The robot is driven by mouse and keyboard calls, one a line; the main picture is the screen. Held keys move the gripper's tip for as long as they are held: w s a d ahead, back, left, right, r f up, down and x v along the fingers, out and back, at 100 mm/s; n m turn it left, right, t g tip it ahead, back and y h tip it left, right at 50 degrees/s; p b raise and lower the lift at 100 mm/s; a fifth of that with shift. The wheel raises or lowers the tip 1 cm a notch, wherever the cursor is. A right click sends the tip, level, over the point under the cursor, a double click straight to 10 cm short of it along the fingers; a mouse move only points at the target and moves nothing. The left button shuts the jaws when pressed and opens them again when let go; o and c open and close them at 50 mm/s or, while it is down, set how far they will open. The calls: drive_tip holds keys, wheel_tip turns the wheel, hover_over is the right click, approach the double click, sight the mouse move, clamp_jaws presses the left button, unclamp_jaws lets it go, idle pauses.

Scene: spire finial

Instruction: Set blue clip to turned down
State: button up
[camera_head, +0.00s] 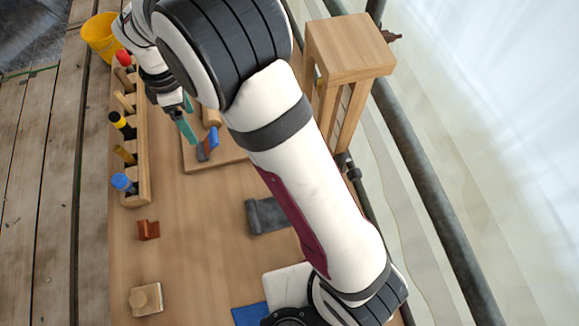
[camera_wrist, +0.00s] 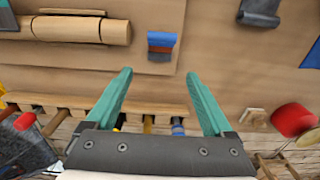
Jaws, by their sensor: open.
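The blue clip (camera_head: 213,138) sits on a wooden board (camera_head: 190,167), beside a small grey-brown piece (camera_head: 203,151). In the wrist view the blue clip (camera_wrist: 162,39) is a blue band at top centre, with a reddish-brown strip and a grey-blue part below it. How far the clip is tilted is hard to tell. My gripper (camera_wrist: 160,75) has two teal fingers spread apart with nothing between them. Its fingertips point toward the clip and stay short of it. In the head view my arm covers part of the board.
A tool rack (camera_head: 143,165) with several handles runs along the left edge. A turned wooden cylinder (camera_wrist: 80,29) lies beside the clip. A grey roll (camera_head: 267,216), a red-brown bracket (camera_head: 148,230) and a wooden block (camera_head: 146,299) lie nearer. A wooden stool (camera_head: 350,48) stands at right.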

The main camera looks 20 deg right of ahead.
wheel_tip(320, 180, up, 8)
drive_tip(key=s+d+r+m, duration=0.2)
drive_tip(key=s+d+m, duration=0.2)
drive_tip(key=d+m, duration=0.1)
drive_tip(key=s+d+m, duration=0.5)
drive_tip(key=s+m, duration=0.2)
drive_tip(key=s, duration=0.1)
drive_tip(key=s+d+m+y, duration=0.1)
drive_tip(key=s+d+m, duration=0.4)
drive_tip(key=s+m, duration=0.2)
drive_tip(key=s, duration=0.2)
drive_tip(key=shift+s+d+m+y, duration=0.3)
drive_tip(key=shift+d+m, duration=0.1)
drive_tip(key=shift+r, duration=0.1)
